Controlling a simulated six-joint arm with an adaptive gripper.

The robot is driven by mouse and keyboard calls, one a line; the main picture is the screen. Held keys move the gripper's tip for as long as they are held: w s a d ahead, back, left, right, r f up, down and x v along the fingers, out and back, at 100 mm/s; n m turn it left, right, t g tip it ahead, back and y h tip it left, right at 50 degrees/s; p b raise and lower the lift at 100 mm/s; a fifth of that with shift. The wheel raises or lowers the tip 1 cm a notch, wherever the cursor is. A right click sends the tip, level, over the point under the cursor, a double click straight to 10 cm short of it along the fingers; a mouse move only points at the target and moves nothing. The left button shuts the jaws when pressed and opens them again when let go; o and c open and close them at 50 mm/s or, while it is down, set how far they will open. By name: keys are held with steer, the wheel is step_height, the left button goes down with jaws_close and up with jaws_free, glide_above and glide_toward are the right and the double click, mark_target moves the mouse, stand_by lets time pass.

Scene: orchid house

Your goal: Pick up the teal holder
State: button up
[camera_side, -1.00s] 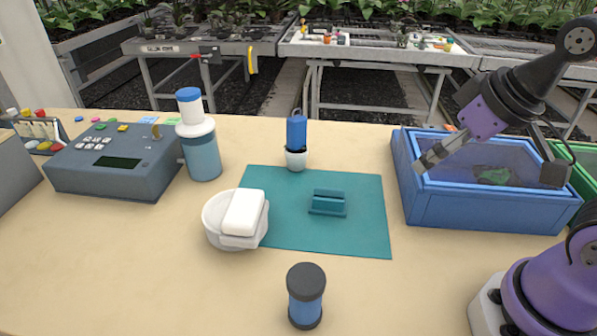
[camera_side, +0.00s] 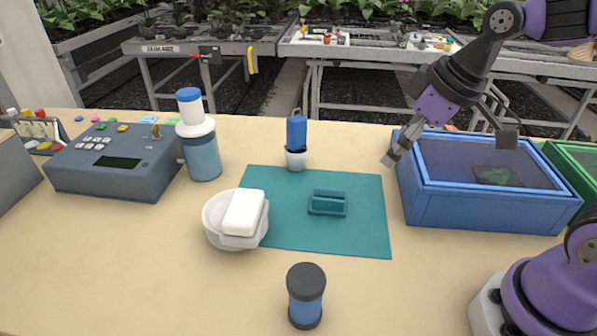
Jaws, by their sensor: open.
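The teal holder (camera_side: 328,204) is a small block with a slot along its top. It lies on the right half of the teal mat (camera_side: 290,237), clear of other objects. My gripper (camera_side: 391,160) is open and empty. It hangs up and to the right of the holder, in front of the left wall of the blue crate, with its fingers pointing down and left. It is apart from the holder.
A blue jar with a dark lid (camera_side: 306,308) stands in front. The blue crate (camera_side: 480,212) is at right.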

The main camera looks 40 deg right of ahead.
steer(key=w+f+n+g+y, duration=0.1)
steer(key=w+f+n+y, duration=0.1)
steer(key=w+f+n, duration=0.4)
steer(key=m, duration=0.1)
glide_above(332, 192)
steer(key=s, duration=0.2)
steer(key=f, duration=0.4)
steer(key=shift+w+d, duration=0.2)
steer(key=x, duration=0.4)
steer(key=shift+s+f, duration=0.3)
steer(key=shift+f, duration=0.05)
steer(key=shift+w+f, duration=0.2)
steer(key=shift+f, duration=0.25)
jaws_close()
